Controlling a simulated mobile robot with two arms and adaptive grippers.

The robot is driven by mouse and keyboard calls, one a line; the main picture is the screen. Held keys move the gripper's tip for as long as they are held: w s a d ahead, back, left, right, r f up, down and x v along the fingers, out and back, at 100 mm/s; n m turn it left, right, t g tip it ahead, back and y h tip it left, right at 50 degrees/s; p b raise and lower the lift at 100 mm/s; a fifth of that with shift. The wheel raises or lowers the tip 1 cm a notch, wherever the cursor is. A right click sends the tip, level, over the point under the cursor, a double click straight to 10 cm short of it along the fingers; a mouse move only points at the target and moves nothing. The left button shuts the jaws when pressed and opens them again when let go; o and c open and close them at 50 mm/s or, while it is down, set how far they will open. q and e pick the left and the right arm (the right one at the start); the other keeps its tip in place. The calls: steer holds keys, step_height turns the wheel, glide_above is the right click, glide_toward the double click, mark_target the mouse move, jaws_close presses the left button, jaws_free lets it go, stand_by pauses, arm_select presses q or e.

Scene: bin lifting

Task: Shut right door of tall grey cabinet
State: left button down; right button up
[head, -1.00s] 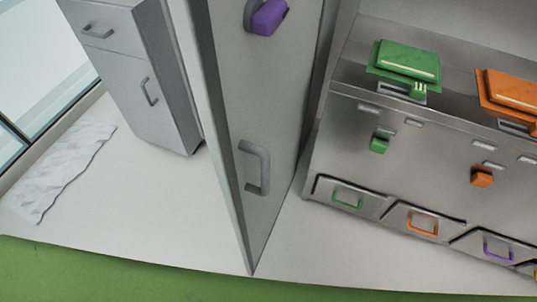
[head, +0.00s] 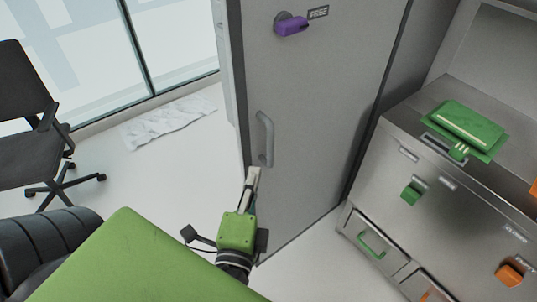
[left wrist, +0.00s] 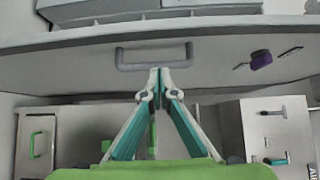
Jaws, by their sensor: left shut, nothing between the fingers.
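The tall grey door (head: 320,110) stands upright in the middle of the head view. It has a grey bar handle (head: 264,138), a purple knob (head: 291,25) and a small "FREE" label above. My left gripper (head: 253,173) is shut and empty, its tips just below the handle, near the door's left edge. In the left wrist view the shut fingertips (left wrist: 160,72) point at the door beside the handle (left wrist: 153,56). I cannot tell whether they touch it. The purple knob also shows there (left wrist: 261,60). My right gripper is not in view.
A metal drawer unit (head: 395,160) with a green box (head: 465,125) on top stands at the right. An office chair (head: 30,110) is at the far left. A crumpled white sheet (head: 168,120) lies by the window.

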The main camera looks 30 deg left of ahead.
mark_target(261, 130)
arm_select(q)
steer(key=p+x, duration=0.1)
steer(key=x, duration=0.2)
steer(key=r+p+x, duration=0.1)
steer(key=p+x, duration=0.1)
steer(key=x, duration=0.1)
steer(key=p+x, duration=0.2)
steer(key=x, duration=0.1)
steer(key=shift+a+r, duration=0.15)
steer(key=shift+a, duration=0.25)
steer(key=shift+w+a, duration=0.2)
steer(key=shift+w, duration=0.25)
